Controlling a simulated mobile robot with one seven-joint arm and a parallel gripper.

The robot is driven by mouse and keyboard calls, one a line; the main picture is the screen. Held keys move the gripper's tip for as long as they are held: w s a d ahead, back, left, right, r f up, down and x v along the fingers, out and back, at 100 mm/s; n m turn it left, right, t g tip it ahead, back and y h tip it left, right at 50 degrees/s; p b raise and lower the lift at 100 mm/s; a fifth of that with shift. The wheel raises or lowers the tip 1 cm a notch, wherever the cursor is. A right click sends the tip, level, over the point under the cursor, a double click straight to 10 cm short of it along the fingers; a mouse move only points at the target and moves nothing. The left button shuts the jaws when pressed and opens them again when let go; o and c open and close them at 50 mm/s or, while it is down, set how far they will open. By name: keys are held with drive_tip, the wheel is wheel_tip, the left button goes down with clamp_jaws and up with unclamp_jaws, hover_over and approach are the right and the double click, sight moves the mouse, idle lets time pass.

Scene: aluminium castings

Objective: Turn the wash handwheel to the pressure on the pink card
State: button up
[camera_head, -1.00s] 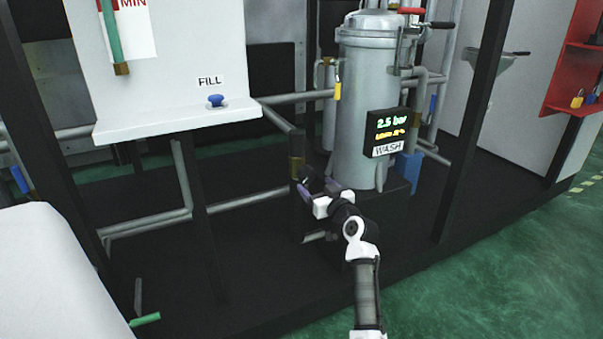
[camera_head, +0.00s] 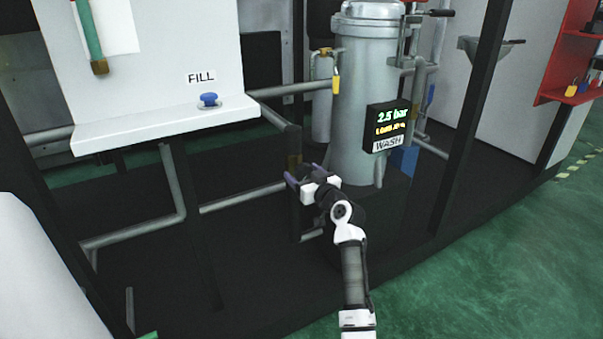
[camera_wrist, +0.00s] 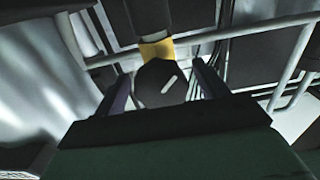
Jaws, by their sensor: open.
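A dark round knob with a pale line across its face, seemingly the wash handwheel (camera_wrist: 162,84), shows in the wrist view below a brass-yellow pipe fitting. My gripper (camera_wrist: 161,72) is open, with one purple-grey finger on each side of the knob; I cannot tell whether they touch it. In the head view my gripper (camera_head: 304,175) is at the brass section of the pipe, left of the vessel's foot, and the handwheel is not clear there. The black WASH display (camera_head: 387,128) reads 2.5 bar, with a small yellow line below. No pink card is in view.
A grey vessel (camera_head: 367,90) stands behind and right of my gripper. Grey pipes (camera_head: 243,198) run left of it. A white panel with a blue FILL knob (camera_head: 208,99) is at the upper left. A dark post (camera_head: 468,130) stands right. Green floor is clear at the lower right.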

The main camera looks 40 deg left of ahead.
drive_tip(key=c, duration=1)
drive_tip(key=m+p, duration=0.1)
drive_tip(key=m, duration=0.2)
drive_tip(key=shift+s+r+m+p, duration=0.1)
drive_tip(key=shift+r+m+p, duration=0.05)
drive_tip(key=shift+m+p, duration=1.1)
drive_tip(key=shift+m, duration=1.15)
